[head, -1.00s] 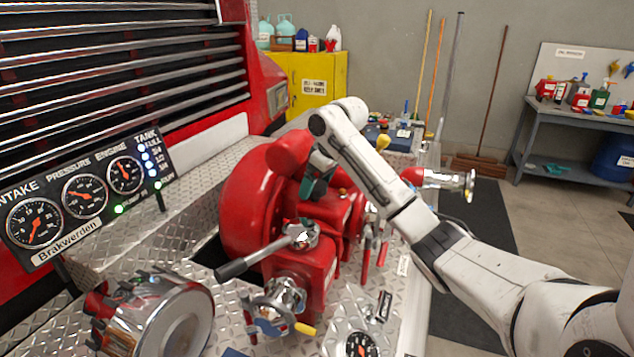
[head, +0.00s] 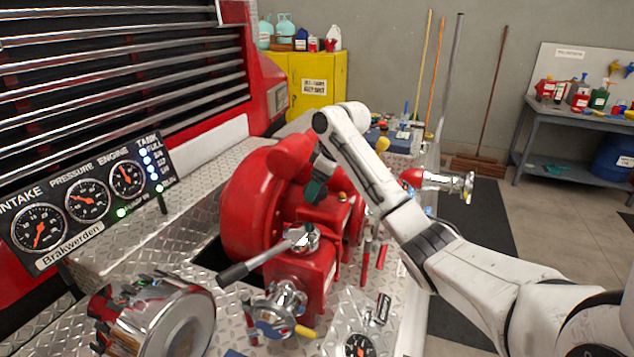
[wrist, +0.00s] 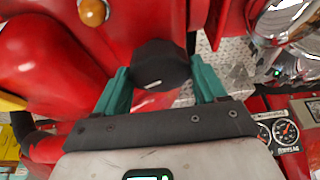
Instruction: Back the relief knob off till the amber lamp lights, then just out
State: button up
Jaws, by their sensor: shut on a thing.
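The black relief knob (wrist: 160,68), with a pale index mark, sits on the red pump body (head: 250,200). My gripper (wrist: 162,82) has its teal fingers on both sides of the knob, shut on it. In the head view my gripper (head: 316,188) shows beside the pump's top, and the knob is hidden there. The amber lamp (wrist: 93,12) is a small dome on the red housing at the top of the wrist view. It also shows in the head view (head: 341,196). It looks dull orange-brown, and I cannot tell for sure whether it is lit.
A gauge panel (head: 82,200) with green and bluish lights stands at the left. A lever handle (head: 255,264), chrome outlet caps (head: 160,315) and a side valve (head: 440,181) surround the pump. A yellow cabinet (head: 318,85) stands behind. Open floor lies at the right.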

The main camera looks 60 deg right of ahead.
jog(key=shift+n, duration=0.5)
jog(key=o, duration=1)
jog(key=v, duration=1.1)
jog(key=shift+d, duration=0.2)
jog(key=shift+f, duration=0.15)
